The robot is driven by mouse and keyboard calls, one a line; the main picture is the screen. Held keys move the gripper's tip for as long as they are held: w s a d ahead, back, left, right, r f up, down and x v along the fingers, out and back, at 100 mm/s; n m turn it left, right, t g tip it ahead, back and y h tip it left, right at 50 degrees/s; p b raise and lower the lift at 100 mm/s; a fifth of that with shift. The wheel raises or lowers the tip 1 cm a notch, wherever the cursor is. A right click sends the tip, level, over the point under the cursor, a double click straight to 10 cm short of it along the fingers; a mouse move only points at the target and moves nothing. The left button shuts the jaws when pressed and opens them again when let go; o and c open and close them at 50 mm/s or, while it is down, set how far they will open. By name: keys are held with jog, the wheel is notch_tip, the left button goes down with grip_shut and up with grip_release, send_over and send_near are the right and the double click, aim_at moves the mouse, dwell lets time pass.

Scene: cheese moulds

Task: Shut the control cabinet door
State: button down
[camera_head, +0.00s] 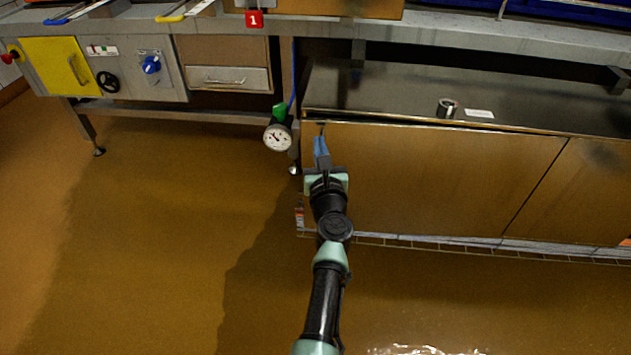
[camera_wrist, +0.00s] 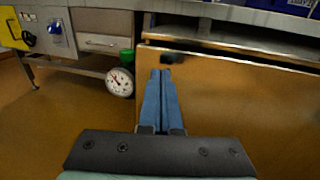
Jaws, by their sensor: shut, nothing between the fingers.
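A wide brown cabinet door (camera_head: 430,180) stands under the dark bench top on the right. It fills the right of the wrist view (camera_wrist: 240,105), with a small black part (camera_wrist: 172,58) near its top left corner. Its panel looks roughly flush with the front, but I cannot tell whether a small gap remains. A yellow door (camera_head: 60,66) with a bar handle is on the grey panel at far left. No label shows which is the control cabinet. My gripper (camera_head: 321,146) is shut and empty, its blue fingers (camera_wrist: 162,98) at the brown door's left end; contact is unclear.
A round gauge (camera_head: 278,137) hangs just left of my gripper. A drawer (camera_head: 230,78), a blue knob (camera_head: 151,64) and a black handwheel (camera_head: 108,81) are farther left. A metal cup (camera_head: 447,108) stands on the dark top. The floor at left is clear.

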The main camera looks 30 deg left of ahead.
jog(key=a+p+v, duration=0.1)
jog(key=p+v, duration=0.2)
jog(key=v, duration=0.5)
jog(key=shift+s+f, duration=0.2)
jog(key=shift+s, duration=0.3)
jog(key=d+r+n+t+y+p, duration=0.15)
jog(key=d+r+n, duration=0.25)
jog(key=r+n, duration=0.95)
jog(key=d+r+n+t+h, duration=0.1)
jog(key=d+r+n+t, duration=0.4)
jog(key=r, duration=1.5)
jog(key=s+d+r+n+t+h+p, duration=0.1)
jog(key=s+d+r+n+t+h, duration=0.1)
jog(key=s+d+r+n+h, duration=0.45)
jog(key=s+d+r+n+t+h+p, duration=0.1)
jog(key=s+d+r+t, duration=0.15)
jog(key=s+r, duration=0.5)
jog(key=s+d+r+n+t+h, duration=0.1)
jog(key=s+d+r+n+h, duration=0.3)
jog(key=r, duration=0.6)
notch_tip(320, 180, up, 36)
jog(key=y+p, duration=0.1)
jog(key=p, duration=3.6)
jog(key=shift+d, duration=0.2)
